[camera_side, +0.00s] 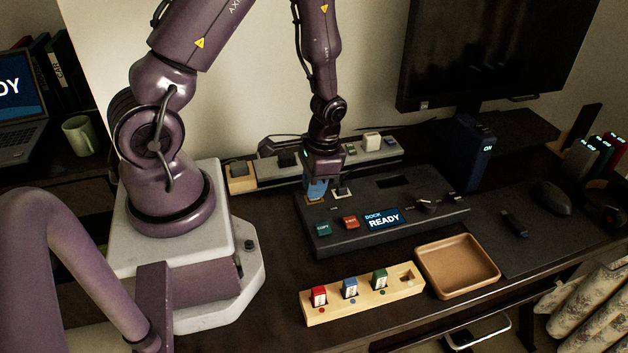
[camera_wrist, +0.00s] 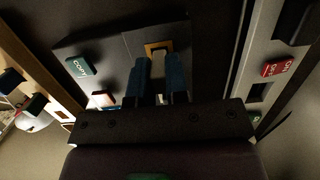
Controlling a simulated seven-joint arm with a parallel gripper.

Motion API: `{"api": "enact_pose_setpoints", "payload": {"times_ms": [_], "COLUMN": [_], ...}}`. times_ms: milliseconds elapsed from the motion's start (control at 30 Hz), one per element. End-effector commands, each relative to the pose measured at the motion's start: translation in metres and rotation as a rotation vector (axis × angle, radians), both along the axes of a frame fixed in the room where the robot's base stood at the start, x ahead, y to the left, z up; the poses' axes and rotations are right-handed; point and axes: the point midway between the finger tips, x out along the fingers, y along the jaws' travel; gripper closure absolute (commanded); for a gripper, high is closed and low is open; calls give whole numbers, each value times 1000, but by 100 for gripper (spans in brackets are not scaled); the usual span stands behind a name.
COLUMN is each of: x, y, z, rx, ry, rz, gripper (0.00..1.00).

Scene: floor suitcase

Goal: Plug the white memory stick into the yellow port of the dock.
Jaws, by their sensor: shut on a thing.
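The dark dock (camera_side: 350,238) lies on the desk with a lit screen reading "DOCK READY". My gripper (camera_side: 317,190) points down at the dock's back left part, its blue fingers low over the top face. In the wrist view the blue fingers (camera_wrist: 158,82) are shut on the white memory stick (camera_wrist: 159,68), of which only a pale strip shows between them. The yellow port (camera_wrist: 157,46) shows as a yellow frame just beyond the fingertips. The fingers hide the stick in the side view. I cannot tell whether the stick's tip touches or enters the port.
A wooden rack (camera_side: 340,311) with red, blue and green sticks and an empty slot stands in front. A brown tray (camera_side: 457,290) is right of it. A power strip (camera_side: 265,180) lies behind the dock.

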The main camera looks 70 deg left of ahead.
Motion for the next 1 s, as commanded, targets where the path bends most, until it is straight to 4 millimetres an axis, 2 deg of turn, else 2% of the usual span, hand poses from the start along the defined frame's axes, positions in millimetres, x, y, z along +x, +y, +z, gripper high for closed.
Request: {"api": "enact_pose_setpoints", "payload": {"times_ms": [567, 600, 700, 1000], "x": [0, 0, 0, 0], "y": [0, 0, 0, 0], "z": [-15, -14, -14, -11], "rx": [0, 0, 0, 0], "ry": [0, -1, -1, -1], "rz": [0, 0, 0, -1], "gripper": [100, 76, 55, 55]}}
